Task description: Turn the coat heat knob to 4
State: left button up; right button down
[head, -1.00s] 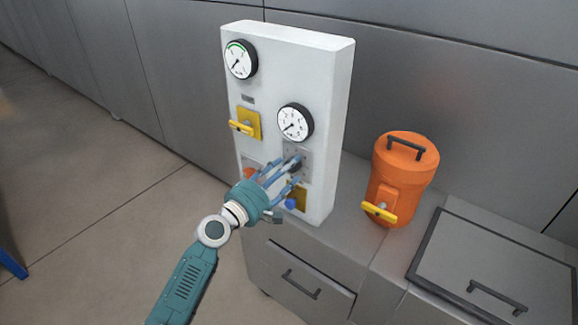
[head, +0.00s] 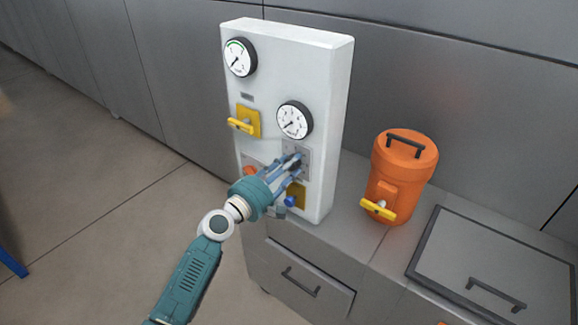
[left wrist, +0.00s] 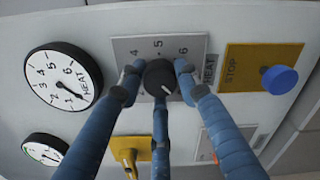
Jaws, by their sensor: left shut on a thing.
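The black heat knob (left wrist: 160,77) sits on a grey dial plate (left wrist: 126,46) with HEAT printed at its side. The numbers 4, 5 and 6 show above it in the left wrist view; the rest of the scale is hidden by fingers. The knob's white mark points down, slightly right, in that view. My left gripper (left wrist: 158,79) has its three blue fingers shut around the knob; it also shows in the head view (head: 292,167). The HEAT gauge (left wrist: 63,76) has its needle near the low end; it is the lower gauge (head: 295,120) in the head view.
A blue STOP button (left wrist: 279,80) sits on a yellow plate beside the dial plate. The white panel (head: 318,190) also carries a yellow handle (head: 241,124) and an upper gauge (head: 239,58). An orange canister (head: 404,175) stands right of the panel on the counter.

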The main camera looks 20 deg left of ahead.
pick_arm(q)
jog(key=shift+a+f, duration=0.1)
jog(key=shift+f, duration=0.05)
jog(key=m, duration=1.2)
jog(key=m+b, duration=0.1)
jog(key=m, duration=1)
jog(key=m+b, duration=0.1)
jog(key=m, duration=1.1)
jog(key=shift+r+m, duration=0.3)
jog(key=shift+r, duration=0.05)
